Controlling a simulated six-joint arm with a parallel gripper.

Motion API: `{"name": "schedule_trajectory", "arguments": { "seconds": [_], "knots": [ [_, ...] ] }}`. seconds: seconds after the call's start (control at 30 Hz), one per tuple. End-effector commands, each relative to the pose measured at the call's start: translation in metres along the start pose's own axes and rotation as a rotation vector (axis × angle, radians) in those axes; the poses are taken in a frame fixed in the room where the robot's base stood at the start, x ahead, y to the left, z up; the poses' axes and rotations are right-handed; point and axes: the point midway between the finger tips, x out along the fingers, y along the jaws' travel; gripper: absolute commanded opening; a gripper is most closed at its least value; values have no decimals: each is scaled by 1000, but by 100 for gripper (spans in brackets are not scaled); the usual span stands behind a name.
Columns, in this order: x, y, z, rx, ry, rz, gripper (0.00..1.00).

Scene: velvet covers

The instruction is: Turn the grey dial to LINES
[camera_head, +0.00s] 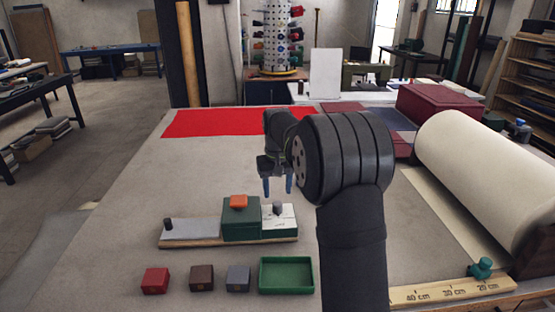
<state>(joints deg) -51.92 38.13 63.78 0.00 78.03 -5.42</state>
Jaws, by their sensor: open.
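The grey dial (278,208) is small and sits on a white plate (285,222) with dark markings, at the right end of a low device on the table. The markings are too small to read, so I cannot tell where the dial points. My gripper (278,188) is open and empty, with its blue-tipped fingers pointing down. In the picture it shows just above the dial and apart from it. My dark arm stands to the right of the dial and hides part of the table behind it.
Beside the dial is a green block (241,222) with an orange button (238,201). Left of it is a grey plate (191,230) with a dark knob (168,224). A green tray (287,275) and red (155,281), brown (202,278) and grey (238,279) blocks lie in front.

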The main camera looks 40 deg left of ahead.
Motion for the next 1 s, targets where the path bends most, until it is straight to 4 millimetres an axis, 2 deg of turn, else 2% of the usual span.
{"name": "schedule_trajectory", "arguments": {
  "seconds": [0.03,0.2,0.4,0.5,0.7,1.0],
  "knots": [
    [-14,0,-1,0,5,0,50],
    [-56,0,-1,0,4,0,50],
    [-96,0,0,0,3,0,50],
    [-109,0,0,0,2,0,50],
    [-119,0,0,0,0,0,50],
    [-120,0,0,0,0,0,50]
  ]
}}
